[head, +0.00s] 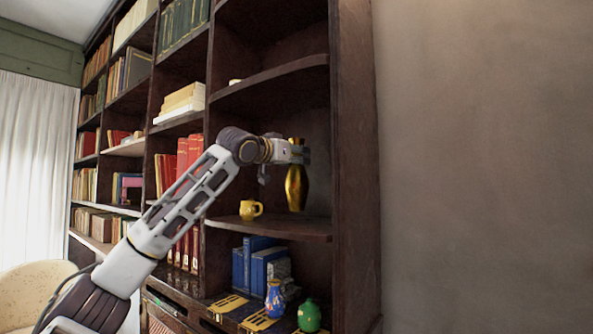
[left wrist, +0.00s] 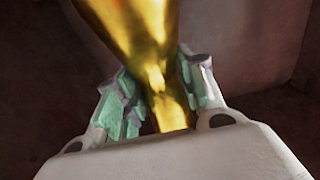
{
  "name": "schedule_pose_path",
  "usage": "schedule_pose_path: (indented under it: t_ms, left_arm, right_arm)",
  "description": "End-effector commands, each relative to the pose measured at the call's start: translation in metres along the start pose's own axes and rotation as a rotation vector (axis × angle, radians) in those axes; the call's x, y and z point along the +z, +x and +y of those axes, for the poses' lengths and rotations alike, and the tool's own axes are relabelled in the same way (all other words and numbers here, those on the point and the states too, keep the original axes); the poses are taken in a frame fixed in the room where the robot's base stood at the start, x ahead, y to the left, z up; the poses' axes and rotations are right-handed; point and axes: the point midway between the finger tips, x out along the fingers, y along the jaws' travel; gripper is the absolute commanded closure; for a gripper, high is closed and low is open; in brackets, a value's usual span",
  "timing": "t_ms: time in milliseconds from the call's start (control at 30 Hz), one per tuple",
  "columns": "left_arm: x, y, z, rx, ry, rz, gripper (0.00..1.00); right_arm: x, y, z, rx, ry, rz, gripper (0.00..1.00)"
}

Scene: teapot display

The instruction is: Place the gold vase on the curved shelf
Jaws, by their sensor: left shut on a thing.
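The gold vase (head: 296,190) is upright in the head view, just above the curved shelf (head: 270,228) at the right end of the bookcase. I cannot tell whether its base touches the shelf. My left gripper (head: 298,150) is shut on the vase near its narrow top. In the left wrist view the green-padded fingers of my left gripper (left wrist: 157,100) close on both sides of the narrow part of the gold vase (left wrist: 145,35). My right gripper is not in view.
A yellow mug (head: 250,209) stands on the curved shelf left of the vase. Below are blue books (head: 260,266), a blue vase (head: 275,298) and a green vase (head: 309,316). Red books (head: 188,160) fill the compartment at left. The bookcase's side panel (head: 355,170) stands close at right.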

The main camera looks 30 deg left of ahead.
Motion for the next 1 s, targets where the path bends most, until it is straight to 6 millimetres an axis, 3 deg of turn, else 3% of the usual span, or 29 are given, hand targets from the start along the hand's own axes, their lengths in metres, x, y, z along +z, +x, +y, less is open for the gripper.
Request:
schedule_pose_path:
  t_ms: [400, 867, 900, 1000]
  left_arm:
    - [0.033, -0.001, 0.0, 0.0, 0.001, 0.001, 1.0]
    - [0.037, 0.0, 0.0, 0.001, 0.0, 0.001, 1.0]
    - [0.038, 0.0, 0.0, 0.0, 0.0, -0.002, 0.59]
    - [0.038, 0.0, 0.0, 0.0, 0.0, -0.002, 0.46]
  right_arm:
    - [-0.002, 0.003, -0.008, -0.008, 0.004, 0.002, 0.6]
    - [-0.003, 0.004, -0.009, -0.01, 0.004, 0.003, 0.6]
    - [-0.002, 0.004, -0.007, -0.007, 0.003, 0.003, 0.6]
    - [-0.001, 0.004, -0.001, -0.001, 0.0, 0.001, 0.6]
